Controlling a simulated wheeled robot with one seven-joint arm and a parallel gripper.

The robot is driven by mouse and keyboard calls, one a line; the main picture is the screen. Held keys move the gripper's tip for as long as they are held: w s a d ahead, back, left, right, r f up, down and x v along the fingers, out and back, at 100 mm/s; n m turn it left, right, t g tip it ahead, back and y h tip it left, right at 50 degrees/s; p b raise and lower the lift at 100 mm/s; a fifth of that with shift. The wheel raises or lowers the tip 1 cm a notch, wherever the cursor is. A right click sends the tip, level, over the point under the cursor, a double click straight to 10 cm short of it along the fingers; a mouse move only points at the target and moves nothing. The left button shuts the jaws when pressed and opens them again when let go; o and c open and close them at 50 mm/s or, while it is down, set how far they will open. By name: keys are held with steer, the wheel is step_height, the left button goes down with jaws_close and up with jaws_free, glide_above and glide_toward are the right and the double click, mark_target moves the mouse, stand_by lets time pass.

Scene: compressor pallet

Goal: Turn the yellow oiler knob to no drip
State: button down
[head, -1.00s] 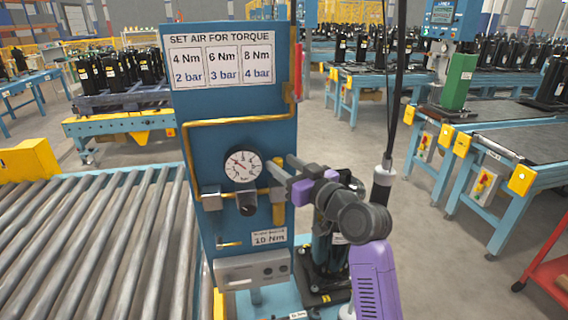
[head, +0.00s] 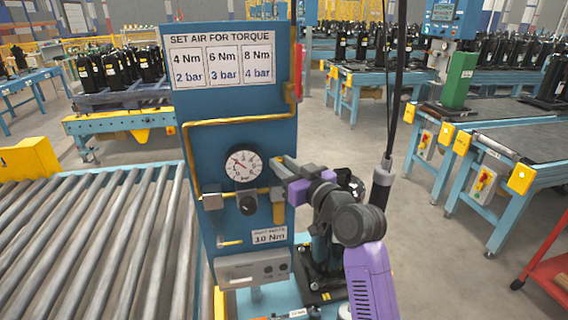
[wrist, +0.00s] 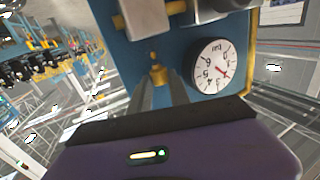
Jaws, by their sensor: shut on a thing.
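The blue panel (head: 190,110) carries the air fittings. The yellow oiler knob (wrist: 155,72) shows between my fingertips in the wrist view. In the head view the oiler's yellow bowl (head: 278,212) hangs below my fingers, and the knob is largely hidden by them. My gripper (head: 282,166) reaches in from the right and is shut on the knob; it also shows in the wrist view (wrist: 158,80). The knob's turn setting cannot be read.
A round pressure gauge (head: 243,165) sits left of the fingers, with a black regulator knob (head: 247,204) below it. A torque chart (head: 221,57) is above. A roller conveyor (head: 90,240) lies left. A black cable hangs right.

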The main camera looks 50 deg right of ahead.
steer(key=m+g+h+b, duration=0.1)
steer(key=m+h, duration=0.1)
steer(key=h, duration=0.1)
steer(key=a+m+g+h+b, duration=0.1)
steer(key=m+g+h+b, duration=0.1)
steer(key=h, duration=0.1)
steer(key=m+g+h+b, duration=0.1)
steer(key=m+h+b, duration=0.1)
steer(key=shift+w+a+f+m+g+h, duration=0.2)
steer(key=shift+w+m+g+h, duration=0.1)
steer(key=shift+w+g+h, duration=0.1)
steer(key=shift+r+m+g+h+b, duration=0.15)
steer(key=shift+m+g+h+b, duration=0.3)
steer(key=shift+b, duration=0.3)
steer(key=c, duration=1.2)
jaws_free()
steer(key=shift+a+r, duration=0.1)
steer(key=shift+r+n+y+p, duration=0.1)
steer(key=shift+n+y+p, duration=0.15)
steer(key=shift+p, duration=0.3)
